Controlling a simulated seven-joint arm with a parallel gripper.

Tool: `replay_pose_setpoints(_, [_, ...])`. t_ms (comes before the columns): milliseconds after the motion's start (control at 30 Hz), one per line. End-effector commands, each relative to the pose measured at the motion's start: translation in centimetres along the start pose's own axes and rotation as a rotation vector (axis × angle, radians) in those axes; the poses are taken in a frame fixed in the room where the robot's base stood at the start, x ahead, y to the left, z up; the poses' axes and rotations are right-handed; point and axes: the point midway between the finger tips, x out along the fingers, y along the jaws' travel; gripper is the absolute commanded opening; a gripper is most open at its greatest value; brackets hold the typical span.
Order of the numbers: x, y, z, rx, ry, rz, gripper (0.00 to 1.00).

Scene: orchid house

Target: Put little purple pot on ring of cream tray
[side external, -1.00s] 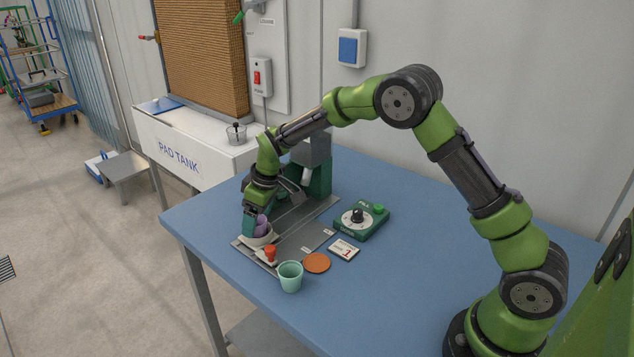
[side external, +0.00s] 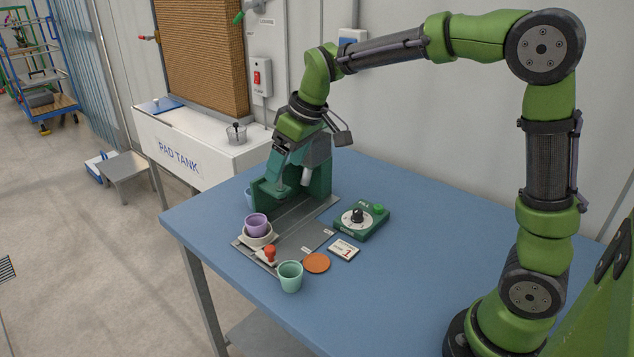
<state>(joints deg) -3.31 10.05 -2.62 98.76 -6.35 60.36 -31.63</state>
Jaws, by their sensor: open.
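The little purple pot (side external: 256,224) stands upright on the cream tray (side external: 259,240), and looks seated in its raised middle. The pot hides most of the ring, so the exact fit at its base cannot be seen. The cream tray rests on the grey metal plate near its front left end. My gripper (side external: 279,182) is open and empty, above and behind the pot, clear of it. It overlaps the green machine in this view.
A green machine (side external: 318,180) stands at the back of the plate, with a light blue pot (side external: 248,199) at its left. A red knob (side external: 269,252), mint pot (side external: 290,277), orange disc (side external: 317,262), number card (side external: 344,250) and green dial box (side external: 361,220) lie nearby.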

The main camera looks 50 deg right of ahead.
Motion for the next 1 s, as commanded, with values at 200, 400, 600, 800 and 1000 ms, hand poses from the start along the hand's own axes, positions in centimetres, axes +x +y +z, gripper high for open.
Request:
replay_pose_setpoints(200, [-7.1, -2.2, 7.7, 0.231, 0.129, -0.019, 0.80])
replay_pose_setpoints(400, [-9.2, -3.8, 14.7, 0.416, 0.225, -0.045, 0.80])
replay_pose_setpoints(600, [-9.1, -4.5, 18.5, 0.521, 0.275, -0.062, 0.80])
replay_pose_setpoints(800, [-8.9, -4.6, 19.2, 0.542, 0.281, -0.066, 0.80])
replay_pose_setpoints(1000, [-9.0, -4.6, 19.2, 0.540, 0.280, -0.066, 0.80])
